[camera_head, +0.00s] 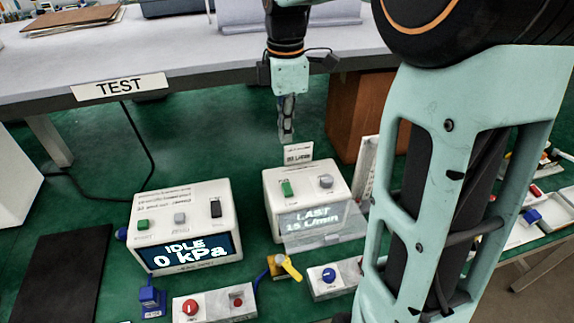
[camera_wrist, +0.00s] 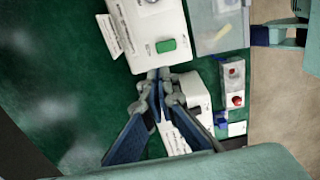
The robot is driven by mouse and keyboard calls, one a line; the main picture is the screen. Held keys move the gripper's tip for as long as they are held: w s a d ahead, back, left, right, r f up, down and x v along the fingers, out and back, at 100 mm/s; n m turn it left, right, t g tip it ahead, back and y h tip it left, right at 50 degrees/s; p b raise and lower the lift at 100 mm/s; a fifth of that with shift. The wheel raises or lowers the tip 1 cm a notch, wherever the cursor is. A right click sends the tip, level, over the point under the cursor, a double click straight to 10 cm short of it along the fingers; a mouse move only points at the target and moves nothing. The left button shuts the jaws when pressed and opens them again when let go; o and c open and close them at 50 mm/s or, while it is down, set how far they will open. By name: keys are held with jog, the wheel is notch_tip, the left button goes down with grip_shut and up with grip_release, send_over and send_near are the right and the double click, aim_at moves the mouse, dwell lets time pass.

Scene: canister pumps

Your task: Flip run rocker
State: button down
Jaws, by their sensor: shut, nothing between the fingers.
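Two white pump boxes stand on the green surface. The right box (camera_head: 285,240) has a green rocker-like control (camera_head: 287,189) and a grey knob (camera_head: 326,181) on top; its display reads "LAST 15 L/min". The left box (camera_head: 160,225) has a green button (camera_head: 143,224), a grey button (camera_head: 180,218) and a black rocker (camera_head: 215,208); its display reads "IDLE 0 kPa". Control labels are too small to read. My gripper (camera_head: 286,139) is shut and empty, above and behind the right box. In the wrist view, a green control (camera_wrist: 165,45) shows just beyond the fingertips (camera_wrist: 161,80).
A clear panel (camera_head: 325,235) sticks out at the right box's front. A small sign (camera_head: 298,153) stands at its back edge. Small switch boxes (camera_head: 215,306) and a yellow valve lever (camera_head: 290,268) stand in front. A brown box (camera_head: 358,115) is behind; the TEST bench (camera_head: 200,60) lies further back.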

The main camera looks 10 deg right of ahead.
aim_at(286, 184)
jog(key=shift+f, duration=0.1)
dwell(0.3)
notch_tip(286, 184, down, 13)
jog(key=shift+r, duration=0.15)
jog(key=shift+f, duration=0.6)
jog(key=shift+w+f, duration=0.1)
jog(key=shift+f, duration=0.3)
jog(key=shift+r, duration=0.1)
